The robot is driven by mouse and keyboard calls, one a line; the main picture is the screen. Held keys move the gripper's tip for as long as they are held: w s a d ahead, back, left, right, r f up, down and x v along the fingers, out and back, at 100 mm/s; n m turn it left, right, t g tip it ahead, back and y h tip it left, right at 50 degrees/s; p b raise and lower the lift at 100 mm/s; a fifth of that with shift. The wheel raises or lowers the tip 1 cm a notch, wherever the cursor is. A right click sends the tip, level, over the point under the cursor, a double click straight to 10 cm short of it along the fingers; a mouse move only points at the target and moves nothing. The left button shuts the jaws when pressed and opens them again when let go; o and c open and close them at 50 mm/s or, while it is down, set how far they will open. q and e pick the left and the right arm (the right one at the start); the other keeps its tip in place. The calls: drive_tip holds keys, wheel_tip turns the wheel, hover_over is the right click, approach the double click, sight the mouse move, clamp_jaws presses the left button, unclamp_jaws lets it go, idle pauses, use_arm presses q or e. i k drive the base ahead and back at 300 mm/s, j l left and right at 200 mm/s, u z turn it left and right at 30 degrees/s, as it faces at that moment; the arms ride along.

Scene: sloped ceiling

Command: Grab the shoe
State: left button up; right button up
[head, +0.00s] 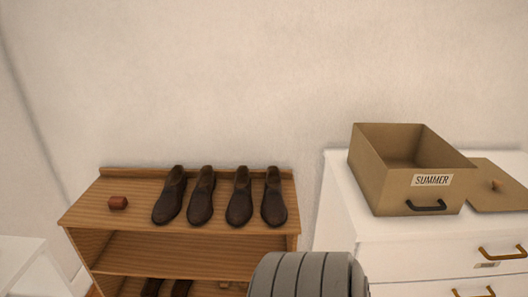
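Several dark brown leather shoes stand in a row on top of a wooden shoe rack (135,218). The leftmost shoe (169,198) and the one beside it (201,198) are left of a small gap. Two more shoes, one at the middle right (240,199) and the rightmost (273,199), stand close together. Their toes point toward me. More dark shoes (180,288) show partly on a lower shelf, cut off by the picture's bottom edge. Neither gripper is in view.
A grey ribbed cylindrical part (308,275), perhaps mine, blocks the bottom centre.

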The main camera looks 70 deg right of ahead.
sight(169, 204)
drive_tip(key=z, duration=2.05)
